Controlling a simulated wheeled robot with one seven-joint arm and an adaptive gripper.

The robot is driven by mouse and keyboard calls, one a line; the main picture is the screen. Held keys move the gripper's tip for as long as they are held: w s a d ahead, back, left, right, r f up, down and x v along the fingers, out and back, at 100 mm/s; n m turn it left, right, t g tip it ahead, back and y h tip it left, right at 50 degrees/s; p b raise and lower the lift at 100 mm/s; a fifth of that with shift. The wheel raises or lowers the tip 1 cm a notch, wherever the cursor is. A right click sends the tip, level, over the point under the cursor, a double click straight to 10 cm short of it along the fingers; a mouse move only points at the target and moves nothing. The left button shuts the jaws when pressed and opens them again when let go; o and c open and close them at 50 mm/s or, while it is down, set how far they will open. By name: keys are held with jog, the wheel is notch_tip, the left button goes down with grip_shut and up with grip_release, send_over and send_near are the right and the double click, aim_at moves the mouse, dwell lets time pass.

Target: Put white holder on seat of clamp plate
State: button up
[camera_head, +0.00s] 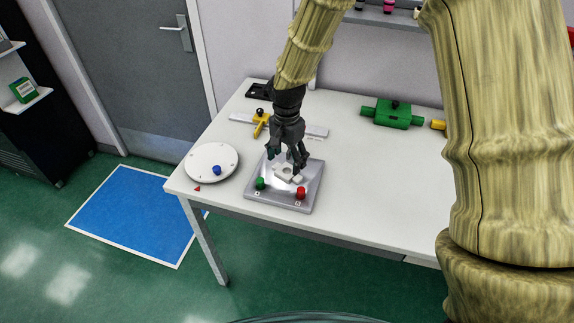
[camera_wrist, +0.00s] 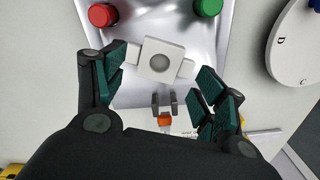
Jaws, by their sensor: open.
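The white holder (camera_wrist: 150,45) is a pale square block with a round recess and a side tab at each end. It sits over the middle of the grey clamp plate (camera_wrist: 190,18); whether it is fully down in a seat I cannot tell. It also shows in the head view (camera_head: 284,172), partly hidden by my gripper. The plate shows there too (camera_head: 262,199). My gripper (camera_head: 287,157) is open just above the plate. In the wrist view, its dark green fingertips (camera_wrist: 163,77) are spread either side of the holder, apparently apart from it.
The plate bears a red knob (camera_head: 301,193), a green knob (camera_head: 260,183) and a small orange-tipped clamp (camera_wrist: 165,118). A round white disc (camera_head: 203,160) with a blue knob lies to the left. A green device (camera_head: 393,116) stands back right. The front right of the table is clear.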

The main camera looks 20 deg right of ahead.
aim_at(287, 173)
notch_tip(287, 173, up, 9)
jog(key=b, duration=0.2)
dwell(0.3)
